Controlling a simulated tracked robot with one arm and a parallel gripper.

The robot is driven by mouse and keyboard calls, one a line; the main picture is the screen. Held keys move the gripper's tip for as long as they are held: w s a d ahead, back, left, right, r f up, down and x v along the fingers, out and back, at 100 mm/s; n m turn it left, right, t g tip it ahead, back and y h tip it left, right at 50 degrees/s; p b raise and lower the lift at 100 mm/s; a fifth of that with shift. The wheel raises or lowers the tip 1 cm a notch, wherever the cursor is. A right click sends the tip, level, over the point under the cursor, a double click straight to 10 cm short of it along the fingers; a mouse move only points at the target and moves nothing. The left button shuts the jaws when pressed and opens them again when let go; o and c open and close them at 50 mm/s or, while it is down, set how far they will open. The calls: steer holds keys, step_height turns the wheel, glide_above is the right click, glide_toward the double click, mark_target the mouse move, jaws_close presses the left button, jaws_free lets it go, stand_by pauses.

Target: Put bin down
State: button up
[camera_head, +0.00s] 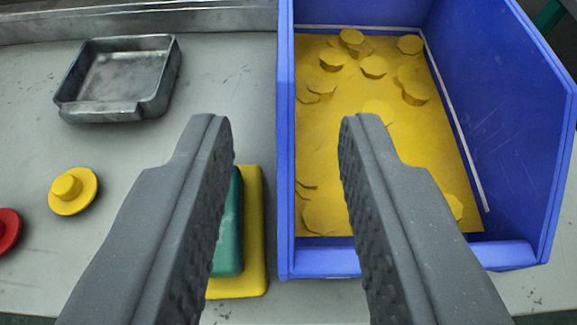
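A large blue bin (560,130) stands on the grey table at the right. It holds several yellow octagonal discs, some lying flat and some raised, over a yellow bottom. My gripper (287,135) is open, with its two dark grey fingers wide apart. The left finger is over the table left of the bin, and the right finger is in front of the bin's interior. The bin's left wall lies between the fingers in the picture; I cannot tell how far below them it is. No contact with the bin shows. The fingers hide part of the bin's front.
A grey metal tray (75,114) sits empty at the upper left. A yellow knobbed disc (72,190) and a red piece (8,230) lie at the left. A green block (231,225) on a yellow base (255,225) is partly hidden behind the left finger. Bare table lies between them.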

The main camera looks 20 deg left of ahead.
steer(key=shift+s, duration=0.2)
steer(key=shift+r, duration=0.1)
steer(key=s+d+r+m+h, duration=0.1)
steer(key=s+d+r, duration=0.1)
steer(key=r, duration=1)
steer(key=s+d+r+m+t+h, duration=0.1)
steer(key=d+r, duration=0.4)
steer(key=r, duration=0.7)
steer(key=s+d+r+t+h, duration=0.1)
steer(key=s+d+r, duration=0.1)
steer(key=r, duration=1)
steer(key=shift+s+d+m+h, duration=0.3)
steer(key=shift+s+d+m, duration=0.1)
steer(key=shift+d, duration=0.45)
steer(key=shift+o, duration=0.4)
steer(key=s+r, duration=1)
steer(key=r, duration=0.1)
steer(key=shift+d+r+m+t+h, duration=0.15)
steer(key=shift+d+m+t+h, duration=0.15)
steer(key=shift+d+m, duration=0.1)
